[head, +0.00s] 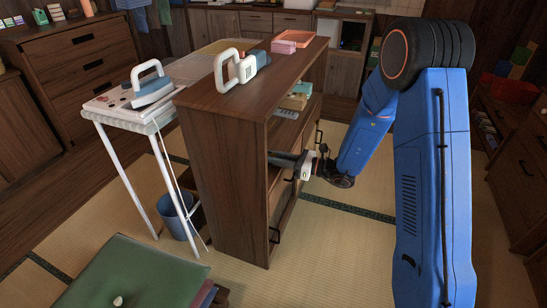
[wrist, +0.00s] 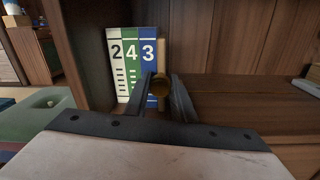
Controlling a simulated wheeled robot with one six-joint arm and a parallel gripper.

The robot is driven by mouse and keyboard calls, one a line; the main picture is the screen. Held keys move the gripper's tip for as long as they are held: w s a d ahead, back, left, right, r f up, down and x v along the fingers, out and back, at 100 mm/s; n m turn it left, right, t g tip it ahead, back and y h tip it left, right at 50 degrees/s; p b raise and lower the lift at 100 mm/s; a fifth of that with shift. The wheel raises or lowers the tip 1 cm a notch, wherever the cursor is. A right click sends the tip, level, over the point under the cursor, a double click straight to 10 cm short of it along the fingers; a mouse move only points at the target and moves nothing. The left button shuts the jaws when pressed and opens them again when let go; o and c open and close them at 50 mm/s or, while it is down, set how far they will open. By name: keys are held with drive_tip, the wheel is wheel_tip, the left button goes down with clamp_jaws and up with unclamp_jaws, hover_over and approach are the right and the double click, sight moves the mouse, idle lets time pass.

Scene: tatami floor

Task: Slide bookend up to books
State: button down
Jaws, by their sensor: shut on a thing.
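Three upright books (wrist: 132,65) stand in a shelf bay in the wrist view, with white, green and blue spines numbered 2, 4 and 3. They are close to the bay's left wall. The tan bookend (wrist: 163,52) stands upright just right of the blue book; I cannot tell whether they touch. A round brass knob (wrist: 160,88) shows at its front. My gripper (wrist: 165,97) has its dark fingers on either side of the knob, shut on the bookend. In the head view my gripper (head: 305,165) reaches into the shelf's open side; the books and bookend are hidden there.
The wooden shelf unit (head: 222,150) has a white-handled item (head: 235,68) and a pink box (head: 292,38) on top. The shelf board (wrist: 245,105) right of the bookend is largely clear. An ironing board (head: 125,100) and a green cushion (head: 130,275) stand nearby.

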drive_tip(key=c, duration=1.5)
unclamp_jaws()
drive_tip(key=v, duration=1.7)
drive_tip(key=shift+s+d, duration=0.15)
drive_tip(key=shift+d, duration=0.05)
